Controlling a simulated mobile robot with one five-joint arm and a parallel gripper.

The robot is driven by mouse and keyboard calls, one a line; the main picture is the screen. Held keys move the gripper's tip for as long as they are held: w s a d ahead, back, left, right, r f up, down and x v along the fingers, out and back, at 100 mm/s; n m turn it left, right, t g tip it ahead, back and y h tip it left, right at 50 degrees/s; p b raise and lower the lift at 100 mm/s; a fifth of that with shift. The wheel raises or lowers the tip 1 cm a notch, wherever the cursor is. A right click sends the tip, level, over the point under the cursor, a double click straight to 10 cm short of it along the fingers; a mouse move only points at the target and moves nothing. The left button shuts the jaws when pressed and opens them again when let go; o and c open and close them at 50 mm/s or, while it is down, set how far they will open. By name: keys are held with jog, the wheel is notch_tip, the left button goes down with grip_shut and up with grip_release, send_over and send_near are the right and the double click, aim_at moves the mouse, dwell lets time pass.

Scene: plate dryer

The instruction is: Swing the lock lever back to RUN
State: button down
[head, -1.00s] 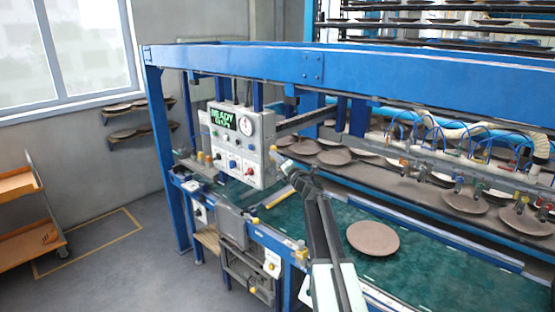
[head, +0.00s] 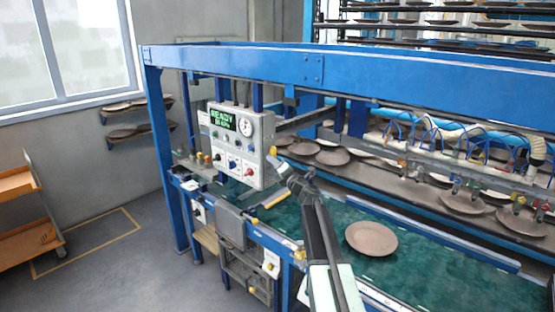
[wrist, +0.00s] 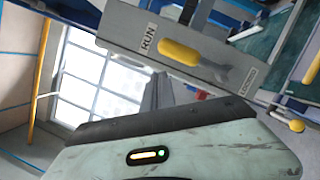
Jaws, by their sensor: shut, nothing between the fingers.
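The lock lever (wrist: 193,60) has a yellow grip and a short grey end, on the grey side face of the control box. In the wrist view its yellow end lies near the RUN label (wrist: 149,39) and its grey end near the LOCKED label (wrist: 246,82). I cannot tell exactly which position it is in. In the head view the yellow grip (head: 272,149) shows small at the box's right side. My gripper (head: 277,163) is shut and empty, close to that side, just below the grip. Any contact is unclear. Its dark end (wrist: 160,92) shows below the lever in the wrist view.
The control box (head: 238,145) carries a lit green READY display (head: 222,121), a round gauge (head: 245,126) and several knobs. A blue beam (head: 230,62) runs above. A brown plate (head: 371,239) lies on the green belt (head: 420,272) to the right. Suction lines hang behind.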

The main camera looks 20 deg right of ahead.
jog(key=r+v, duration=0.1)
jog(key=v, duration=1)
jog(key=shift+s+a+r, duration=0.2)
jog(key=shift+a+r, duration=0.2)
jog(key=shift+r, duration=0.1)
